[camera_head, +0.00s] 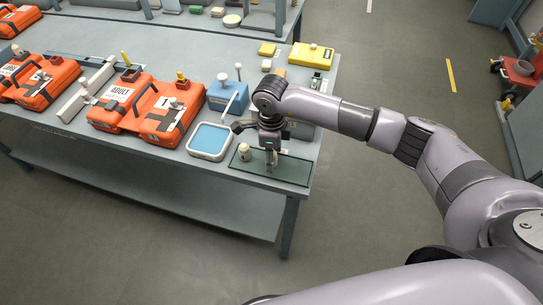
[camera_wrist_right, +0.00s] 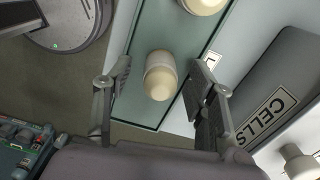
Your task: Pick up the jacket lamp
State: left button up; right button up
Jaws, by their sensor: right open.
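Two small cream, rounded lamp-like pieces stand on a dark green glassy mat (camera_head: 293,172) at the table's front right corner. I cannot tell by marking which is the jacket lamp. One cream piece (camera_wrist_right: 161,76) is between the spread fingers of my right gripper (camera_wrist_right: 160,67), with gaps on both sides. The other cream piece (camera_head: 244,152) stands left of the gripper in the head view and is cut off at the top of the wrist view (camera_wrist_right: 205,4). My right gripper (camera_head: 271,158) points down over the mat and hides most of the nearer piece. My left gripper is out of view.
A blue-lined white tray (camera_head: 210,140) lies left of the mat. A grey box marked CELLS (camera_wrist_right: 270,95) borders the mat. Orange cases (camera_head: 147,108) and a blue box (camera_head: 227,97) stand farther left. Yellow boxes (camera_head: 312,57) are behind. The table edge is close.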

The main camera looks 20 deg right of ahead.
jog(key=shift+c, duration=0.3)
grip_shut()
dwell(0.3)
